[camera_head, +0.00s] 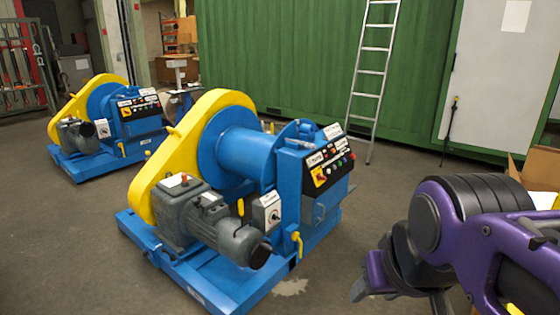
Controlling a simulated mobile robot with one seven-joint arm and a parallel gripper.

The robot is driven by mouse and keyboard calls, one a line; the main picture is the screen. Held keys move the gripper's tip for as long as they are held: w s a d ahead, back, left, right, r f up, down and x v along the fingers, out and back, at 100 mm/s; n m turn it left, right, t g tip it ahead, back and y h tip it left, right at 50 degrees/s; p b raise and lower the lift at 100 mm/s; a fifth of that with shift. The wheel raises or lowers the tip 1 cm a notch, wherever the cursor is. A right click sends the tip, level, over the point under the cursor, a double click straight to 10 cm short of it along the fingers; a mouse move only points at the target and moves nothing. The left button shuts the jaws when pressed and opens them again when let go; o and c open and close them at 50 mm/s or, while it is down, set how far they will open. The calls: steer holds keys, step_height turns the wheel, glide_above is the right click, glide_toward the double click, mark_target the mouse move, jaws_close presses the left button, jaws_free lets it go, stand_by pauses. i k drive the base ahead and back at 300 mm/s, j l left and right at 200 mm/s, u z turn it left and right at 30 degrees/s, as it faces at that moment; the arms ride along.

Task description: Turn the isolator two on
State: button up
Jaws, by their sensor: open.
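Two blue and yellow winch-like machines stand on the floor. The near machine (228,165) has a control panel with a red and yellow rotary switch (320,176) and a grey box with a rotary knob (267,212) on its side. The far machine (108,115) at the left has a similar red and yellow switch (126,112) and a grey box (102,128). The labels are too small to read, so I cannot tell which is isolator two. My gripper (368,284) is at the lower right, open and apart from both machines; the arm partly hides it.
A ladder (371,72) leans against a green container wall (285,55) behind the machines. A cardboard box (540,168) is at the right edge. A metal rack (22,70) stands at the far left. Concrete floor (75,240) is clear at the front left.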

mark_target(320, 177)
steer(key=i+j+z, duration=0.35)
steer(key=i+l, duration=0.2)
steer(key=i, duration=0.25)
steer(key=i+l+z, duration=0.1)
steer(key=i, duration=0.35)
steer(key=i+l, duration=0.2)
steer(key=i, duration=0.25)
steer(key=i+l, duration=0.15)
steer(key=i, duration=0.3)
steer(key=z, duration=0.05)
